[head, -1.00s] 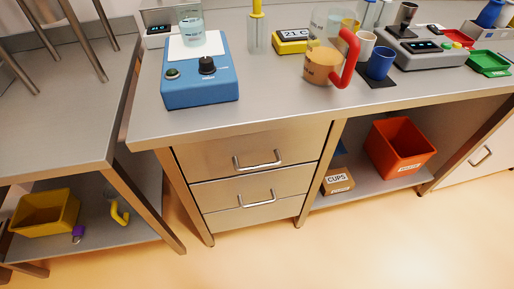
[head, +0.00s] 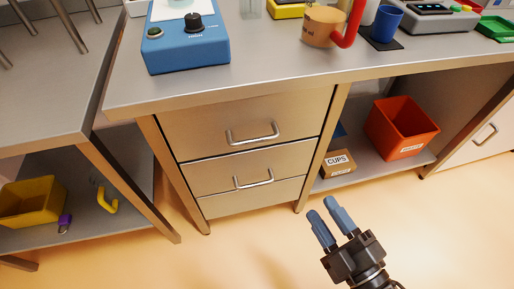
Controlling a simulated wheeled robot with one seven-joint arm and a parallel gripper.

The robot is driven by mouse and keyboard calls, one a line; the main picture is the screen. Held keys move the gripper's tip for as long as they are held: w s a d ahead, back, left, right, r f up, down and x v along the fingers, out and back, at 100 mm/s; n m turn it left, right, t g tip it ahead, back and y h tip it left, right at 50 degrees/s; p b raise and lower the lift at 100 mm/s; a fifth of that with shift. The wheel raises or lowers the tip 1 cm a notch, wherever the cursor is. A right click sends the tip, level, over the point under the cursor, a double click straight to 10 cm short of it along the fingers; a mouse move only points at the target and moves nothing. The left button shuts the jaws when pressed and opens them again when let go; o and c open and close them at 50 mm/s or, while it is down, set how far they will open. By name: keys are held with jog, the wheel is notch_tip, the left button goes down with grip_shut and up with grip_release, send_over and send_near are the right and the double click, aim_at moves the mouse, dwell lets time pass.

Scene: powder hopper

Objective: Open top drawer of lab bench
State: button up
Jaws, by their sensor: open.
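The lab bench (head: 300,84) has a stack of steel drawers under its left part. The top drawer (head: 195,130) is closed, flush with the frame, and has a silver bar handle (head: 252,134). The second drawer (head: 205,178) below it is also closed, with its own handle (head: 253,179). My gripper (head: 332,214) is at the lower right, in front of the bench, its two blue fingers apart and empty. It is to the right of and below the top handle in the picture, not touching anything.
An orange bin (head: 400,128) and a CUPS box (head: 337,162) sit on the shelf right of the drawers. A blue stirrer (head: 186,45) and a red-handled jug (head: 325,25) stand on the bench top. The floor before the drawers is clear.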

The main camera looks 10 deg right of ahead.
aim_at(255, 139)
jog(key=w+a+n+y+b, duration=0.1)
jog(key=w+a+n, duration=0.1)
jog(key=w, duration=0.5)
jog(key=w+a+f+n+y+b, duration=0.1)
jog(key=w+a+n, duration=0.2)
jog(key=w, duration=0.5)
jog(key=w+a+f+n+y+b, duration=0.1)
jog(key=w+a+n, duration=0.2)
jog(key=w, duration=0.5)
jog(key=shift+a+f+n+y+b, duration=0.15)
jog(key=shift+f+n+y+b, duration=0.15)
jog(key=shift+n, duration=0.3)
grip_shut()
